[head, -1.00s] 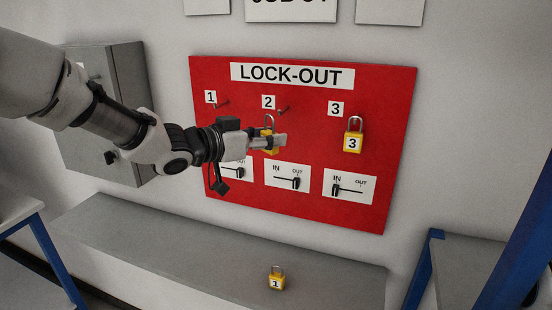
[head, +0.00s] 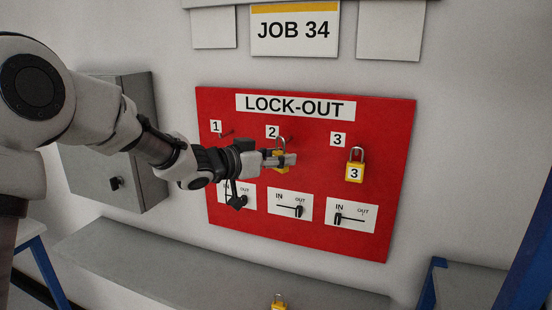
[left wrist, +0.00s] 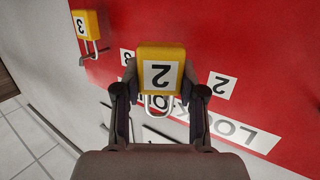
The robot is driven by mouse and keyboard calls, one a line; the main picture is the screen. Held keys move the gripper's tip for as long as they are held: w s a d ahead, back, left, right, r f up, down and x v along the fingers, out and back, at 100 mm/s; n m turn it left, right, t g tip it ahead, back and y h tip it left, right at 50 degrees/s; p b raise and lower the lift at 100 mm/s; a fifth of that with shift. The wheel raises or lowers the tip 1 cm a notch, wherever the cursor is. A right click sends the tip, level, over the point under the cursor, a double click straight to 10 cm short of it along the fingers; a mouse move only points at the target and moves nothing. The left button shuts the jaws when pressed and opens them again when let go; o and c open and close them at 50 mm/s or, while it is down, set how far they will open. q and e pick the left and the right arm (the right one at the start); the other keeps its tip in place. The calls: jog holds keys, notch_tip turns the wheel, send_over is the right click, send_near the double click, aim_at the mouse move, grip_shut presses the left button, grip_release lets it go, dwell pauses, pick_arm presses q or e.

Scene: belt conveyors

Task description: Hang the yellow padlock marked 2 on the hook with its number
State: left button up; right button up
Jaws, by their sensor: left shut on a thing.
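My left gripper (head: 284,160) is shut on the yellow padlock marked 2 (head: 280,168) and holds it upright in front of the red lock-out board (head: 320,180). The shackle is up, about level with the hook under label 2 (head: 291,139) and just left of it in the head view. I cannot tell whether they touch. In the left wrist view the padlock (left wrist: 174,54) sits between the two fingers (left wrist: 160,88), its number facing the camera, its shackle toward the palm. Label 2 (left wrist: 221,86) is beside it; the hook is not clear there. My right gripper is out of view.
A yellow padlock marked 3 (head: 355,172) hangs under label 3. The hook by label 1 (head: 228,133) is bare. IN/OUT switches (head: 290,206) line the board's lower part. Another yellow padlock (head: 279,302) stands on the grey ledge (head: 200,262). A grey cabinet (head: 135,130) is at left.

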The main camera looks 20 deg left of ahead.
pick_arm(q)
jog(key=shift+w+d+f+p, duration=0.1)
jog(key=shift+w+f+p, duration=0.15)
jog(key=shift+w, duration=0.5)
jog(key=shift+w+a+f+p, duration=0.1)
jog(key=shift+w+f+p, duration=0.15)
jog(key=shift+w, duration=0.45)
jog(key=shift+w+d+f+p, duration=0.1)
jog(key=shift+w+f+p, duration=0.15)
jog(key=shift+w, duration=0.5)
jog(key=shift+s, duration=0.1)
jog(key=o, duration=1.3)
jog(key=shift+c, duration=0.2)
jog(key=shift+s, duration=0.1)
